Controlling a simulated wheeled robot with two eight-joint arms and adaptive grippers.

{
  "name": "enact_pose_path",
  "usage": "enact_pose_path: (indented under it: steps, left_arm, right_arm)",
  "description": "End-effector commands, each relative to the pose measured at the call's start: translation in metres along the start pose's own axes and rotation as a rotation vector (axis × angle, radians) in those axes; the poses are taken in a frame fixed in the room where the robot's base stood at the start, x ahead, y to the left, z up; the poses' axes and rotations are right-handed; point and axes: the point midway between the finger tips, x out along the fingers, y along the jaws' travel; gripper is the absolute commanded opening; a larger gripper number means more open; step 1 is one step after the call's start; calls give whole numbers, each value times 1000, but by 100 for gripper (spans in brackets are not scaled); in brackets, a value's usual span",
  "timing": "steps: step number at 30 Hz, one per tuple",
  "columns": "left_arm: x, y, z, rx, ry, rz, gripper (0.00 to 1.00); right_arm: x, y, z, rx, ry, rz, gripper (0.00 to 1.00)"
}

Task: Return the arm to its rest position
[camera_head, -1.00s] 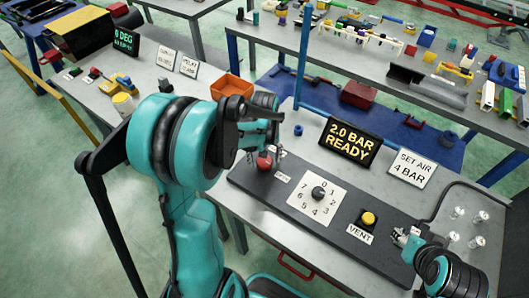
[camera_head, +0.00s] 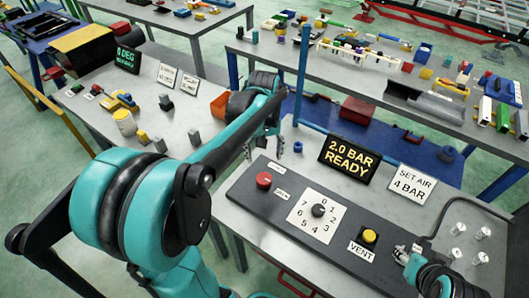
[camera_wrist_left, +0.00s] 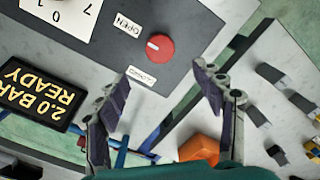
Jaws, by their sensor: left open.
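My left gripper (camera_head: 264,150) hangs at the end of the left arm, above the near table's left edge. In the left wrist view the gripper (camera_wrist_left: 163,75) is open, with nothing between its fingers. The red knob (camera_head: 263,180) sits on the dark control panel (camera_head: 240,195), apart from the left gripper. In the left wrist view the knob (camera_wrist_left: 160,47) lies beyond the fingertips, between labels reading OPEN and CLOSED. My right gripper (camera_head: 408,252) is low at the panel's right end, near the yellow VENT button (camera_head: 369,236); its finger gap is unclear.
A display (camera_head: 348,158) reads "2.0 BAR READY" beside a "SET AIR 4 BAR" sign (camera_head: 411,182). A numbered dial (camera_head: 318,211) is on the panel. A blue post (camera_head: 301,75) stands behind the left gripper. An orange bin (camera_head: 219,105) is partly hidden behind my arm.

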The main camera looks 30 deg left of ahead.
Motion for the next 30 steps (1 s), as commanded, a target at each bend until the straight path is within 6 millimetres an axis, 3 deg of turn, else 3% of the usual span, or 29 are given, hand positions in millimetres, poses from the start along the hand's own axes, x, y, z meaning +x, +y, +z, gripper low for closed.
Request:
enact_pose_path:
  steps: [7,11,17,24,30]
  left_arm:
    - [0,0,0,1,1,0,68]
    - [-1,2,10,35,27,13,68]
    - [-3,8,56,215,174,78,68]
    - [12,10,117,482,410,163,68]
    - [28,11,145,626,551,204,68]
  right_arm:
    - [0,0,0,0,0,0,46]
    - [2,0,2,0,0,0,46]
    - [12,0,9,0,0,0,46]
    - [25,0,18,0,0,0,46]
    - [31,0,22,0,0,0,46]
